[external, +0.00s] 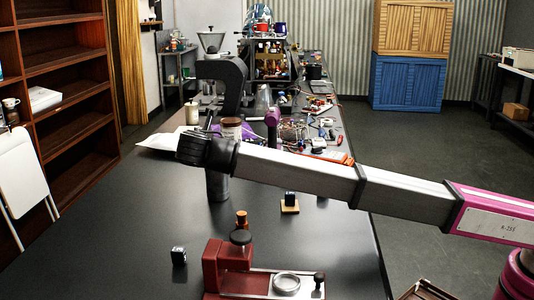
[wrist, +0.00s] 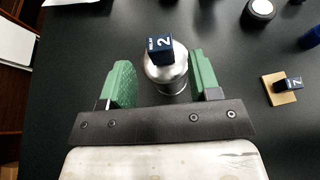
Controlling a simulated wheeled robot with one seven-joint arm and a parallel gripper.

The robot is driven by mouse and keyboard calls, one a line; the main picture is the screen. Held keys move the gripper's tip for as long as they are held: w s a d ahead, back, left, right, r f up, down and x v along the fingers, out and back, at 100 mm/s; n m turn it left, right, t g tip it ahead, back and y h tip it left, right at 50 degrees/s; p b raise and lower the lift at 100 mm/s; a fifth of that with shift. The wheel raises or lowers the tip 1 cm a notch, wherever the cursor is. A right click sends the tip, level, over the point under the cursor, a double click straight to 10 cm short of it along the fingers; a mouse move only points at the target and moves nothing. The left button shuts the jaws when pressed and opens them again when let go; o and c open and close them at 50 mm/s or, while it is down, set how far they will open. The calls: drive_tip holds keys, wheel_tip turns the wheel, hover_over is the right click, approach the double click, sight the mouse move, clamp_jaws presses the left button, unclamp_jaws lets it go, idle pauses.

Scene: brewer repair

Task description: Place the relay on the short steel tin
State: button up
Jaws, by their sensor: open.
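A dark blue relay (wrist: 159,50) marked 2 sits on top of a round steel tin (wrist: 170,84) in the wrist view. It lies between my fingers, with a gap on both sides. My gripper (wrist: 160,80) is open, its green fingers apart on the left and right of the tin. In the external view, a grey metal cylinder (external: 217,187) stands below the end of my arm. The arm hides its top there, and I cannot see the relay on it. I cannot tell from these views how tall the tin is.
Another dark relay (wrist: 293,83), marked 7, is on a wooden pad (wrist: 280,97) to the right. Tools clutter the far table. The table between is mostly clear.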

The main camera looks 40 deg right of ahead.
drive_tip(key=v, duration=0.5)
drive_tip(key=shift+s+a+r, duration=0.15)
drive_tip(key=shift+s+a, duration=0.1)
